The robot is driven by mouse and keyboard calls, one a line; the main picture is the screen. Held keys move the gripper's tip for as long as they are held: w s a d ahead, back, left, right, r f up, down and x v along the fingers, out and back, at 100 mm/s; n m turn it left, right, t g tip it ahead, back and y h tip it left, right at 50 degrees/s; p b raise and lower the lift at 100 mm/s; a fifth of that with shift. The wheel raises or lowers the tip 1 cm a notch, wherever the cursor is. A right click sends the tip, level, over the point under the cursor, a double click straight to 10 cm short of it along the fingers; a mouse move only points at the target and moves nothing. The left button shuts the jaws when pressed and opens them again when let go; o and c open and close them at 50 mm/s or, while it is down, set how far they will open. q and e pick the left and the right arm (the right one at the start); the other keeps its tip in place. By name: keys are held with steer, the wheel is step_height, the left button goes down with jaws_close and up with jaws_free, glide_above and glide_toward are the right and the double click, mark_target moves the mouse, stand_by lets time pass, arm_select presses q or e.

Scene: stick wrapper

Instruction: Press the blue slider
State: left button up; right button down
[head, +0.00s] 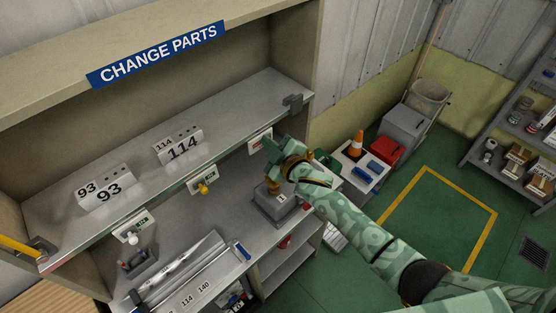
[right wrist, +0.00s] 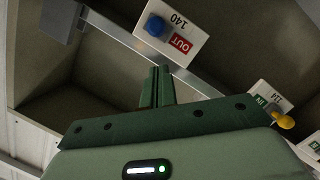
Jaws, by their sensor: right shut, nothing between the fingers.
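In the head view this plate (head: 259,141) shows beside my right gripper, and the blue knob is hidden or too small to make out. My right gripper (head: 268,146) is green, shut and empty. In the right wrist view its fingers (right wrist: 158,75) point toward the plate, and a gap seems to show between the fingertips and the knob. My left gripper is not in view.
A yellow knob (head: 203,189) and a white knob (head: 133,238) sit on similar plates along the shelf edge. Number blocks 93 (head: 105,192) and 114 (head: 180,148) stand on the shelf. A grey box (head: 275,207) stands below my right gripper. Green floor is open at right.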

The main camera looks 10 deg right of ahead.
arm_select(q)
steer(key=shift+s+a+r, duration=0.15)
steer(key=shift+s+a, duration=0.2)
arm_select(e)
steer(key=v, duration=1)
steer(key=shift+s+a+r, duration=0.2)
steer(key=shift+a+r, duration=0.05)
steer(key=shift+r, duration=0.05)
steer(key=shift+a, duration=0.15)
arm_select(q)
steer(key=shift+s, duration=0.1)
arm_select(e)
steer(key=shift+s, duration=0.1)
